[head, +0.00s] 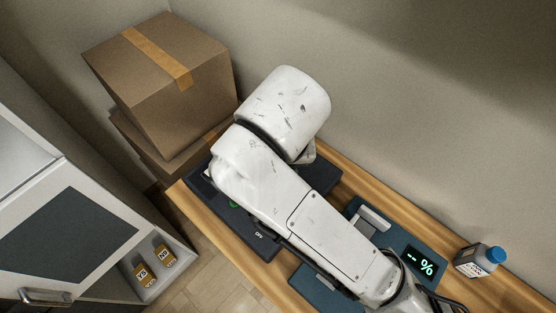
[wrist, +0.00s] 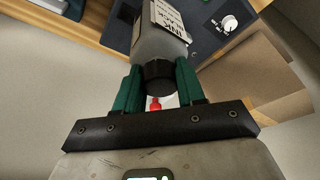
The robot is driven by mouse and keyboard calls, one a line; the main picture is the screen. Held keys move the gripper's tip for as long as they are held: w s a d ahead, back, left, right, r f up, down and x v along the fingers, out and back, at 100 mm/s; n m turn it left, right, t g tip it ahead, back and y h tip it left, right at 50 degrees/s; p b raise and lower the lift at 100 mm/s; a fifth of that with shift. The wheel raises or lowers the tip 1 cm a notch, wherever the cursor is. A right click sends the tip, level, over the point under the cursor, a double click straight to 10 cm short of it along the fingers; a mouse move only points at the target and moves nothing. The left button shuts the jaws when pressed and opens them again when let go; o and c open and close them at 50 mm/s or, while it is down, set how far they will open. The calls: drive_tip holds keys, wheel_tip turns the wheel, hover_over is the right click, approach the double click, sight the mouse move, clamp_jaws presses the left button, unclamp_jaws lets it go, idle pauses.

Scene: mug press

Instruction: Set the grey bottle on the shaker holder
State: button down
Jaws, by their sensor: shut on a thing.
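The grey bottle (wrist: 160,42), with a black cap and a white label, is between the green fingers of my gripper (wrist: 158,84) in the wrist view. The gripper is shut on it near the cap. A dark device with a white knob (wrist: 229,23) lies beyond the bottle. My arm hides the gripper and the held bottle in the head view, and I cannot tell whether the bottle touches the device.
A teal device with a percent display (head: 421,263) stands on the wooden table right of the dark one. A blue-capped bottle (head: 470,262) stands farther right. Cardboard boxes (head: 165,75) are stacked at the back left. A white cabinet (head: 70,235) is at the lower left.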

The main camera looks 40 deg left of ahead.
drive_tip(key=shift+s+a+r, duration=0.15)
drive_tip(key=shift+s+a, duration=0.5)
drive_tip(key=shift+a, duration=0.55)
drive_tip(key=w+a+f+b, duration=0.4)
drive_tip(key=w+a+f, duration=0.4)
drive_tip(key=w+f, duration=0.3)
drive_tip(key=shift+f, duration=1.15)
drive_tip(key=c, duration=0.7)
unclamp_jaws()
